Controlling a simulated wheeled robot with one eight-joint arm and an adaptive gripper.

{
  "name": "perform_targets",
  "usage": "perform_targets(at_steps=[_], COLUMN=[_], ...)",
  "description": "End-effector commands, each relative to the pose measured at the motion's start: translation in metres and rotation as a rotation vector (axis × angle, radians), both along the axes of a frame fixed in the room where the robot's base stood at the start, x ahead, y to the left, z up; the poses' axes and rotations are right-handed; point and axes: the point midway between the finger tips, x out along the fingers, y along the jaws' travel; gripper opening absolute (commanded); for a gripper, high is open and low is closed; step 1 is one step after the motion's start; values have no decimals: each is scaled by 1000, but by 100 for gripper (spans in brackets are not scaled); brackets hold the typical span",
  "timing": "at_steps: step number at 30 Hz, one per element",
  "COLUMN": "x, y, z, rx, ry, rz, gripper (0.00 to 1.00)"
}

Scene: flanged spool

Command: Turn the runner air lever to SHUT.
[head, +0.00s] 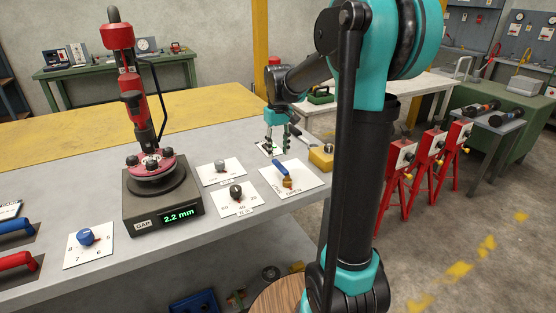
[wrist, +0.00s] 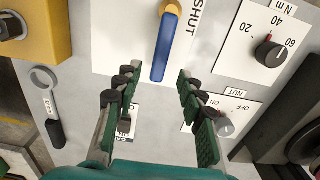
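The lever has a blue handle (head: 279,167) and a brass-coloured body (head: 288,183) on a white plate (head: 309,178). In the wrist view the blue handle (wrist: 165,45) runs from the top edge down toward my gripper, with the word SHUT printed to its right. My gripper (head: 276,146) hangs just behind the lever in the head view. In the wrist view my gripper (wrist: 156,78) has its fingers spread, with the handle's end between and slightly beyond the fingertips. Nothing is held, and I see no clear contact.
A torque dial (head: 236,191) and an ON/OFF nut switch (head: 221,166) sit left of the lever. A yellow block (head: 321,157) and a wrench (wrist: 50,108) lie on the other side. A gap gauge (head: 162,207) reading 2.2 mm carries the red spool stand.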

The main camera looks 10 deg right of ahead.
Motion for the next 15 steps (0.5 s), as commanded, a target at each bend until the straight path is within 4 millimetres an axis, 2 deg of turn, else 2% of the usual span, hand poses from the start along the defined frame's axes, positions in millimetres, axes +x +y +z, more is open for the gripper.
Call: perform_targets(at_steps=[1,6,15], x=[1,0,0], y=[0,0,0], z=[-10,-32,-44], rx=[0,0,0], ry=[0,0,0], rz=[0,0,0], gripper=[40,40,40])
